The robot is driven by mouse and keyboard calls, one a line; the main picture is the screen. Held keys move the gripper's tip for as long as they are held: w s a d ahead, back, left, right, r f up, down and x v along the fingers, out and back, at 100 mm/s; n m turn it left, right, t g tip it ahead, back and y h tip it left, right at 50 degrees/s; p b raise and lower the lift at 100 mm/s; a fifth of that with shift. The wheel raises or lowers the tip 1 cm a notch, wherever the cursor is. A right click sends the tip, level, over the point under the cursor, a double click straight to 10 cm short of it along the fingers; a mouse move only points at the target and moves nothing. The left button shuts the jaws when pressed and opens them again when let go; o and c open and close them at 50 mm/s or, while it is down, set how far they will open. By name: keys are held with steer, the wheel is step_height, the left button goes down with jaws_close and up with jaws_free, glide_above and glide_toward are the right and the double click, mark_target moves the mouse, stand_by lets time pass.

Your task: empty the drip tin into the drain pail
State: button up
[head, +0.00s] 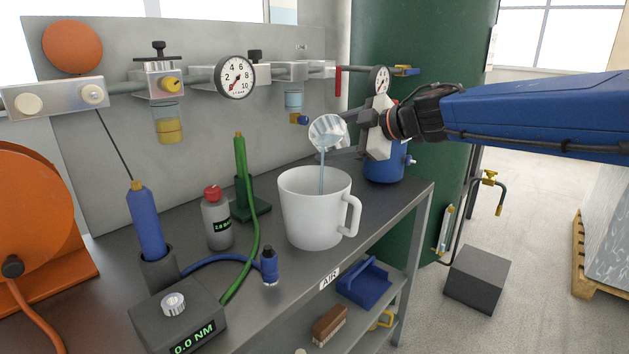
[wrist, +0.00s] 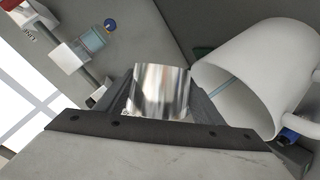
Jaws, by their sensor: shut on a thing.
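The drip tin (head: 328,130) is a small shiny metal cup, held tilted above the drain pail. A thin stream of bluish liquid falls from it into the pail. The drain pail (head: 311,213) is a white mug-like vessel with a handle on its right, upright on the bench. My gripper (head: 349,134) is shut on the tin, above the pail's right rim. In the wrist view the tin (wrist: 160,90) sits between the two dark fingers, with the white pail (wrist: 258,75) to its right. The liquid level inside the pail is hidden.
An oil bottle (head: 217,218) and a green stand (head: 249,200) are left of the pail. A blue canister (head: 384,167) stands behind, below my gripper. Gauges and filter bowls (head: 167,123) line the back panel. The bench front edge is close to the pail.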

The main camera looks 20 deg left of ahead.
mark_target(314, 135)
steer(key=shift+s, duration=0.1)
steer(key=shift+s+r+n+t, duration=0.2)
steer(key=shift+r+n+t, duration=0.65)
steer(key=shift+n, duration=0.45)
stand_by(1.8)
steer(key=shift+s+a+f+n+t+y+p, duration=0.1)
steer(key=shift+s+f+n+t+y+p, duration=0.15)
steer(key=shift+f+n+t, duration=0.3)
steer(key=shift+c, duration=0.2)
stand_by(0.6)
steer(key=shift+s+a+r+n+t+y, duration=0.1)
steer(key=shift+s+r+n+t+y, duration=0.1)
steer(key=shift+s+n, duration=0.25)
steer(key=shift+s+r+n+t+y, duration=0.15)
steer(key=shift+s+n, duration=0.15)
steer(key=shift+s, duration=0.2)
stand_by(0.5)
steer(key=shift+s+f+n+t+p, duration=0.25)
steer(key=shift+s+f+n+p, duration=0.15)
steer(key=shift+n+p, duration=0.35)
stand_by(0.8)
steer(key=shift+w, duration=0.1)
steer(key=shift+w+r+m, duration=0.3)
steer(key=shift+r+m, duration=0.1)
steer(key=shift+m, duration=0.35)
steer(key=shift+w+g, duration=0.2)
steer(key=shift+g, duration=0.3)
